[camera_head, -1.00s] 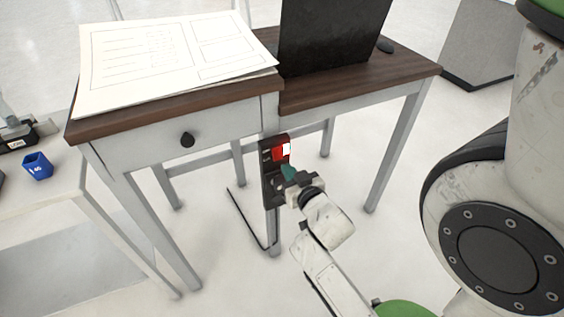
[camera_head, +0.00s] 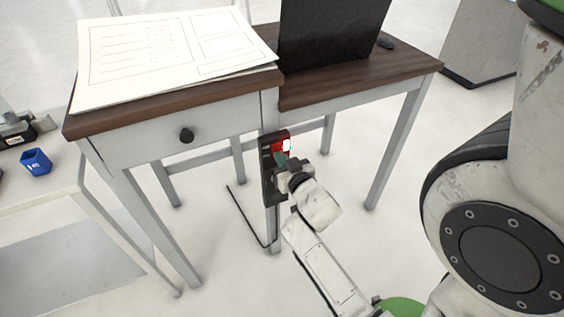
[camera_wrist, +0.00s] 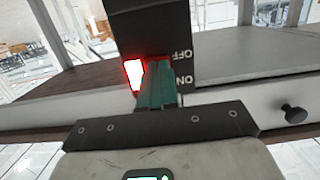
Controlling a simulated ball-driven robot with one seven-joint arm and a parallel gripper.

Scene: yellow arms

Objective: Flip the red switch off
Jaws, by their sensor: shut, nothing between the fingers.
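The red switch (camera_head: 280,147) sits on a dark upright panel (camera_head: 267,172) in front of the desk's middle leg. Part of the switch shows bright white. In the wrist view the glowing red switch (camera_wrist: 134,74) is partly hidden behind my fingers, and the panel (camera_wrist: 150,30) carries the words OFF and ON at its right. My gripper (camera_head: 282,159) is shut and empty, its green fingertips at the lower part of the switch. In the wrist view the fingertips (camera_wrist: 158,75) overlap the switch's right side; I cannot tell whether they touch it.
The desk (camera_head: 350,78) with a brown top stands behind the panel. Papers (camera_head: 175,60) and a black screen (camera_head: 330,35) lie and stand on it. A drawer knob (camera_head: 186,135) sticks out at the left. A white side table (camera_head: 50,190) holds a blue cup (camera_head: 36,161).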

